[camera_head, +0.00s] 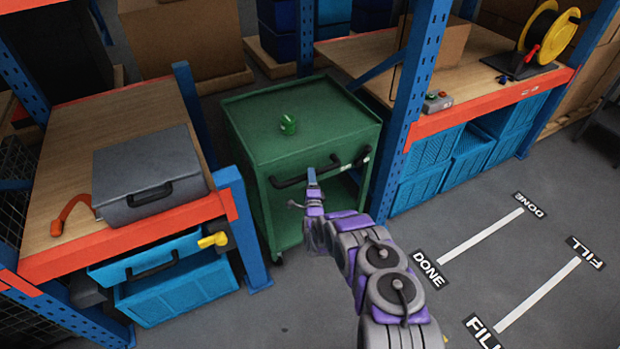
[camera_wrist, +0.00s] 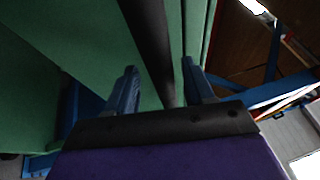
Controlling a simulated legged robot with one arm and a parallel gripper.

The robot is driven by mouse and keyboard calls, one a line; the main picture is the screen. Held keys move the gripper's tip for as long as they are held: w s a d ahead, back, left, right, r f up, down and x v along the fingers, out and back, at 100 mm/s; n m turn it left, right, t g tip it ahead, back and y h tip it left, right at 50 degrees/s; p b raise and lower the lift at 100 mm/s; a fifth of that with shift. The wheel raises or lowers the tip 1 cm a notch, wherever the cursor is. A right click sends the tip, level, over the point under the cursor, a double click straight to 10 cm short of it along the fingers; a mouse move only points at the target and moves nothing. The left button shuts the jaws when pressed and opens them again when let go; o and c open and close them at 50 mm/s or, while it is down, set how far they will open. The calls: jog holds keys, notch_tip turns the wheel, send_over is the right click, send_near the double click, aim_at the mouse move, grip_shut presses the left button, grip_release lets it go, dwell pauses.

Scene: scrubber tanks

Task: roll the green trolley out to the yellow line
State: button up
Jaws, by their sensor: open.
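The green trolley (camera_head: 262,150) stands in the gap between two racks, with a black bar handle (camera_head: 345,166) along its front top edge. A small green item (camera_head: 288,124) sits on its top. My gripper (camera_head: 312,178) is at the handle, near its middle. In the wrist view my open gripper (camera_wrist: 160,82) has the black handle (camera_wrist: 152,40) running between its two blue fingers, with the green trolley face (camera_wrist: 60,50) behind. Whether a finger touches the bar is unclear. The floor lines in view look white, one marked DONE (camera_head: 481,234) and one FILL (camera_head: 538,295); no yellow line shows.
Blue rack posts (camera_head: 412,90) stand close on both sides of the trolley. A grey case (camera_head: 150,172) lies on the left bench, above a blue bin with a yellow tap (camera_head: 214,240). Blue crates (camera_head: 420,180) sit under the right bench. The grey floor in front is clear.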

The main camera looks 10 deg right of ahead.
jog(key=shift+x, duration=0.9)
jog(key=shift+c, duration=0.3)
grip_shut()
jog(key=shift+s, duration=0.1)
